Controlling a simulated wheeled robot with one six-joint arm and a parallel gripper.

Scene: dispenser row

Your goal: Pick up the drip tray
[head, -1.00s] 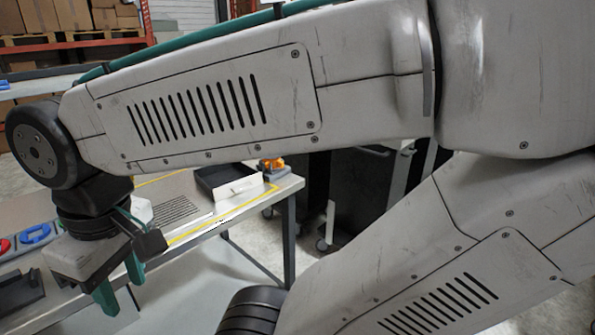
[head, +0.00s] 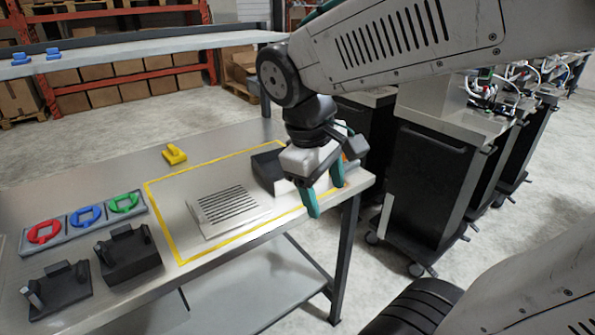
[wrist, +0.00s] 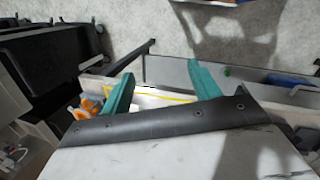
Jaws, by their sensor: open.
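A grey slotted plate (head: 228,209) lies flat inside the yellow outline, left of the tray. My gripper (head: 326,194) is open and empty, with teal fingers pointing down at the bench's front right edge, right of the tray and apart from it. In the wrist view my gripper (wrist: 160,76) has nothing between its fingers; I cannot make out the tray there.
The bench (head: 90,185) holds a yellow piece (head: 174,154), a rack of coloured rings (head: 86,216) and black holders (head: 128,254) at left. An orange item (wrist: 91,106) is near the gripper. Black carts (head: 425,185) stand right of the bench. A lower shelf (head: 240,285) is underneath.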

